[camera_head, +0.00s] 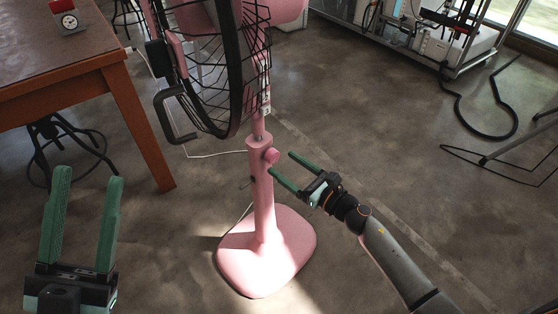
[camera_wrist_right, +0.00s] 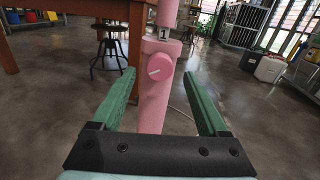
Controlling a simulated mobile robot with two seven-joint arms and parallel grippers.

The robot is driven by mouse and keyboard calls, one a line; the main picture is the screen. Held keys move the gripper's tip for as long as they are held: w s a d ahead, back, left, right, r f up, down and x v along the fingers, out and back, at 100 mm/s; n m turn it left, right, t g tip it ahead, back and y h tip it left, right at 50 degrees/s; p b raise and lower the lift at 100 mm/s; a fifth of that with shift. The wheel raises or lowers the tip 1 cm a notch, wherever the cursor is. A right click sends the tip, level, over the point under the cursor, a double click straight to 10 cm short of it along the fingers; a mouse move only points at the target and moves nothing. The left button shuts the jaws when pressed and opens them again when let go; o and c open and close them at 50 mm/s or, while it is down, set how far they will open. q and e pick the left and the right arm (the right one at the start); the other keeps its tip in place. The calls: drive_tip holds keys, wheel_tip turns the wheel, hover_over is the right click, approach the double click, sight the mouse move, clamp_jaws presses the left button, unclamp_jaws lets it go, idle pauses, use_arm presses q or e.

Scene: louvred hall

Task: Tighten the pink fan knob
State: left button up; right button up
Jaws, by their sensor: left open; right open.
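The pink fan (camera_head: 262,190) stands upright on the floor, with a black wire cage (camera_head: 215,70) at the top and a rounded pink base (camera_head: 266,252). Its round pink knob (camera_head: 271,155) is on the right side of the column. In the right wrist view the knob (camera_wrist_right: 160,66) faces me, with a pale line across its face. My right gripper (camera_head: 281,169) is open, its green fingers pointing at the column close to the knob. In the wrist view the knob lies between the fingers, beyond their tips, apparently untouched. My left gripper (camera_head: 89,180) is open and empty at lower left.
A brown wooden table (camera_head: 60,60) with a small red-and-white device (camera_head: 67,17) stands at upper left. Stools stand near it. A metal rack (camera_head: 440,40) and black cables (camera_head: 490,125) are at upper right. The floor around the fan is mostly clear.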

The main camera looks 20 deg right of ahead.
sight(275, 158)
drive_tip(key=shift+x, duration=1.55)
clamp_jaws()
